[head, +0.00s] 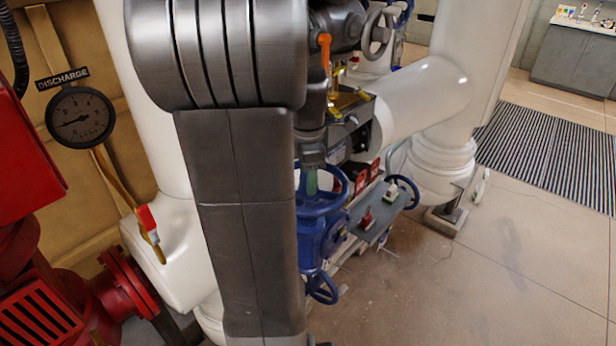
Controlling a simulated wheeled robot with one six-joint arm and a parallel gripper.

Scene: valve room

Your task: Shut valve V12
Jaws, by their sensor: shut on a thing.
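A blue handwheel (341,203) on a blue valve body (318,243) stands low, just right of my forearm, which hides its left side. A short green part (311,182) rises at the wheel. My gripper (313,164) points down just above the wheel and is shut at the top of the green part; its fingertips are small and hard to make out. Smaller blue handwheels show below (322,289) and to the right (408,188). No V12 label is readable, so I cannot tell which valve bears that name.
A grey shelf (383,213) with small red and white items sits right of the wheel. A white pipe (425,95), an orange lever (325,48) and a grey handwheel (379,35) crowd behind. Red machinery and a DISCHARGE gauge (80,117) are left.

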